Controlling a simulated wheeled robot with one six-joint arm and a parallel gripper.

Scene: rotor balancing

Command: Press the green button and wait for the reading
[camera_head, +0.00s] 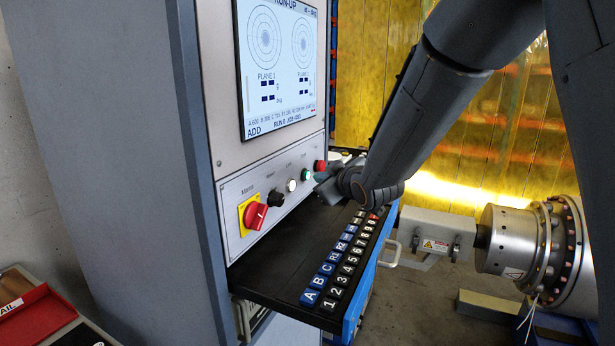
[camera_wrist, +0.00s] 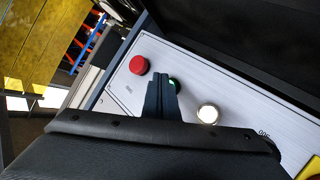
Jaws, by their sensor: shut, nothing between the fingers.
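The green button (camera_head: 306,174) is on the panel below the screen, between a white lit button and a red button. In the wrist view the green button (camera_wrist: 175,84) is mostly hidden behind my fingers. My gripper (camera_head: 322,178) is shut and empty, with its tips right at the green button. I cannot tell whether the tips touch it. The screen (camera_head: 280,60) shows "RUN-UP", two round plots for the planes, and "RUN 0" near its bottom edge.
A red button (camera_wrist: 139,65) and a white lit button (camera_wrist: 208,114) flank the green one. A black knob (camera_head: 276,198) and a red main switch (camera_head: 256,215) are further left. A keypad shelf (camera_head: 262,272) juts out below. The rotor (camera_head: 508,240) is at right.

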